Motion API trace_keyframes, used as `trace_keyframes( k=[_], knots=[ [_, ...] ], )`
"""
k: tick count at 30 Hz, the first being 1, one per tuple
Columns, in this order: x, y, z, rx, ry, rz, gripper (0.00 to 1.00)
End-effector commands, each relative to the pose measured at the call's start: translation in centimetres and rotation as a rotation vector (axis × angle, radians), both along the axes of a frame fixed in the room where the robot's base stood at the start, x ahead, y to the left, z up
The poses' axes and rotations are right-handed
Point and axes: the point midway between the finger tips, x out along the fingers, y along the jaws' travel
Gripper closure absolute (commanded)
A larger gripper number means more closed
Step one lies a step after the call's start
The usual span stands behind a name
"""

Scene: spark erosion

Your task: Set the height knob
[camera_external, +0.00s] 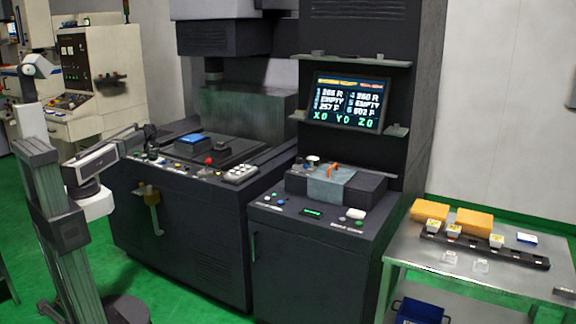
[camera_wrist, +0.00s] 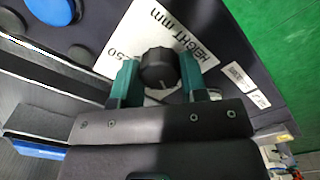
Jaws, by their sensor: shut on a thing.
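The height knob (camera_wrist: 160,66) is black and round with a light pointer mark. In the wrist view it sits on a white plate (camera_wrist: 122,50) printed "HEIGHT mm", with a "50" showing at its left. My gripper (camera_wrist: 158,75) has one teal finger on each side of the knob and is shut on it. The fingers and gripper body hide part of the dial scale, so I cannot read the setting. In the external view my gripper (camera_external: 140,133) is at the left end of the machine's front panel, where the knob cannot be made out.
Blue and dark round buttons (camera_wrist: 57,10) lie to the knob's left in the wrist view. The dark machine cabinet (camera_external: 190,225) stands beside my arm. A display (camera_external: 348,102) is on the machine column. A steel table (camera_external: 410,255) stands at the right. Green floor is open at the left.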

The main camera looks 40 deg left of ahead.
Motion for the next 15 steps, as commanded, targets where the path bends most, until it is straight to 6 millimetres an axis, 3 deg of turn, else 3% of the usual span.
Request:
trace_keyframes(
  k=[15],
  knots=[
    [-0.02, 0.0, -0.02, 0.0, 0.0, -0.148, 0.84]
  ],
)
